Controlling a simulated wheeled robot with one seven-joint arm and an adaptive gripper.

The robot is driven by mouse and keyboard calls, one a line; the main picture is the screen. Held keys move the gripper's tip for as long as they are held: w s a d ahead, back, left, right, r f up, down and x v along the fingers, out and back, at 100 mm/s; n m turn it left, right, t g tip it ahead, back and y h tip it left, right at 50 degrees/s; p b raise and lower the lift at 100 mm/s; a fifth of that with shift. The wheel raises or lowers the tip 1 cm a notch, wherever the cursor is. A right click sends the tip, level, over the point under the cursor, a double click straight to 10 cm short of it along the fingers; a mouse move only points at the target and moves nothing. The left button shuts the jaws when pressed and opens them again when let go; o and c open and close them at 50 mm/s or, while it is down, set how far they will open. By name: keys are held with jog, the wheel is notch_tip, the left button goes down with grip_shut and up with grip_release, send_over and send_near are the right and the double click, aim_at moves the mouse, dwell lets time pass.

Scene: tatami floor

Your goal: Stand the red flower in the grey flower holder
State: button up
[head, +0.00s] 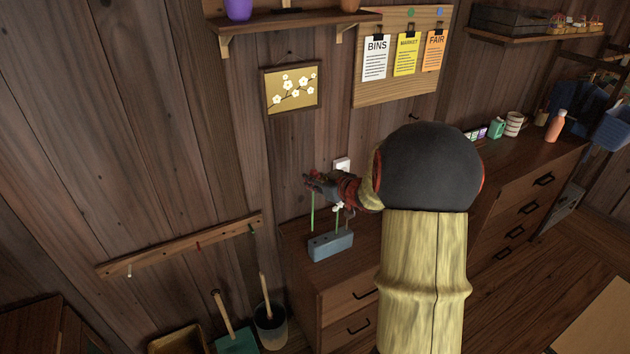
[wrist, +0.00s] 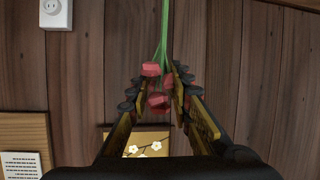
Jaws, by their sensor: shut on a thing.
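My gripper (head: 318,184) is shut on the red flower and holds it above the left end of the grey flower holder (head: 331,247). In the wrist view the red flower's petals (wrist: 156,101) sit between the two fingers (wrist: 163,90), and its green stem runs away from them. In the head view the red flower's stem (head: 313,212) hangs roughly upright, its lower end close to the holder's top. I cannot tell whether that end is inside a hole. A white flower (head: 338,207) stands in the holder to the right, partly hidden by my gripper.
The holder is on a wooden dresser (head: 340,279) against the plank wall. A wall socket (head: 342,164) is just behind my gripper, and a blossom picture (head: 291,88) hangs above. A bottle (head: 556,125) and cups stand on the dresser's far right. A peg rail (head: 182,246) is at left.

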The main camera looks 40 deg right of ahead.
jog(key=shift+s+d, duration=0.1)
jog(key=shift+d, duration=0.15)
notch_tip(320, 180, down, 6)
jog(key=b, duration=0.7)
jog(key=shift+d, duration=0.1)
dwell(0.6)
jog(key=shift+s+d, duration=0.15)
jog(key=shift+d, duration=0.1)
jog(key=shift+a, duration=0.35)
dwell(0.5)
jog(key=shift+p, duration=0.55)
dwell(0.3)
